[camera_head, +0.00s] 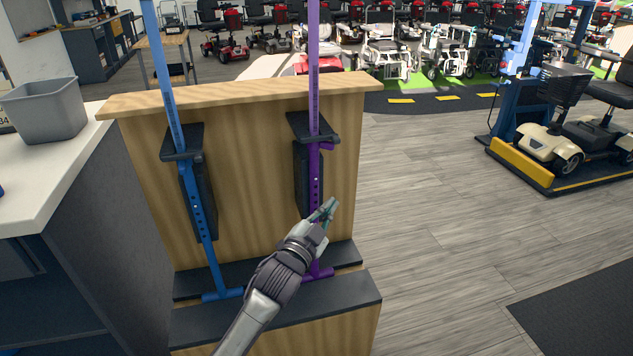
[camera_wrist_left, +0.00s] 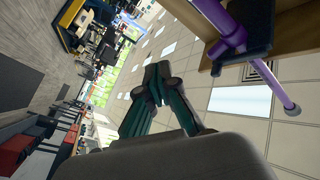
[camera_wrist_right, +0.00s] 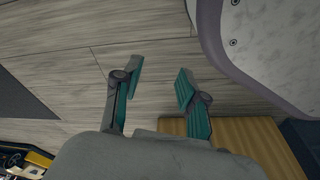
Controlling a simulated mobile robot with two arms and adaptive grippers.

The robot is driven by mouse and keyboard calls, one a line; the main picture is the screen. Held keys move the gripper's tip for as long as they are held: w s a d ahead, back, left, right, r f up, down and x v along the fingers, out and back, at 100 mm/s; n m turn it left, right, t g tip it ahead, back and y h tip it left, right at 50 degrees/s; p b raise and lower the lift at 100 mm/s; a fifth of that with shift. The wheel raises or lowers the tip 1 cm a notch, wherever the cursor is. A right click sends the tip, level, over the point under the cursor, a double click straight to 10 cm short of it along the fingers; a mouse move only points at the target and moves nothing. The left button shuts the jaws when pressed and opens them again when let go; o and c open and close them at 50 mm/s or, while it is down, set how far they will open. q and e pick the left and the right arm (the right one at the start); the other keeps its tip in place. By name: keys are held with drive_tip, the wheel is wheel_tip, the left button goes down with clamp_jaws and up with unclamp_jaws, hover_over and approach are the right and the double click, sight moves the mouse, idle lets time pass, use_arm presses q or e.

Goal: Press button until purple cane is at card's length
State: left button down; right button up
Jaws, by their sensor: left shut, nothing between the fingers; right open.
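The purple cane (camera_head: 313,185) stands upright at the right side of the wooden stand, through a dark bracket. A row of holes shows on its lower tube, and a small purple part (camera_head: 327,146) juts to the right by the bracket. My left gripper (camera_head: 327,208) is shut and empty, just right of the lower tube and below that part. In the left wrist view, its closed fingers (camera_wrist_left: 152,78) are apart from the purple cane (camera_wrist_left: 258,62). My right gripper (camera_wrist_right: 160,78) is open and empty over the floor. I cannot make out a card.
A blue cane (camera_head: 190,185) stands left on the wooden stand (camera_head: 240,95). A grey bin (camera_head: 45,110) sits on the white counter (camera_head: 40,195). A beige scooter (camera_head: 570,135) stands on a platform at right. Grey floor (camera_head: 440,215) is clear right of the stand.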

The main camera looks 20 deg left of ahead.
sight(316, 179)
use_arm(q)
drive_tip(key=w+a+b, duration=0.2)
drive_tip(key=w+a, duration=0.2)
drive_tip(key=w, duration=0.2)
drive_tip(key=shift+a, duration=0.2)
use_arm(e)
drive_tip(key=w+r, duration=0.4)
drive_tip(key=r, duration=0.3)
drive_tip(key=shift+w+a+r+t, duration=0.15)
drive_tip(key=shift+a+t, duration=0.1)
drive_tip(key=shift+t, duration=0.05)
use_arm(q)
drive_tip(key=shift+w, duration=0.1)
idle(0.3)
drive_tip(key=shift+w+a, duration=0.2)
drive_tip(key=shift+w, duration=0.1)
use_arm(e)
drive_tip(key=shift+s+f, duration=0.2)
drive_tip(key=shift+f, duration=0.15)
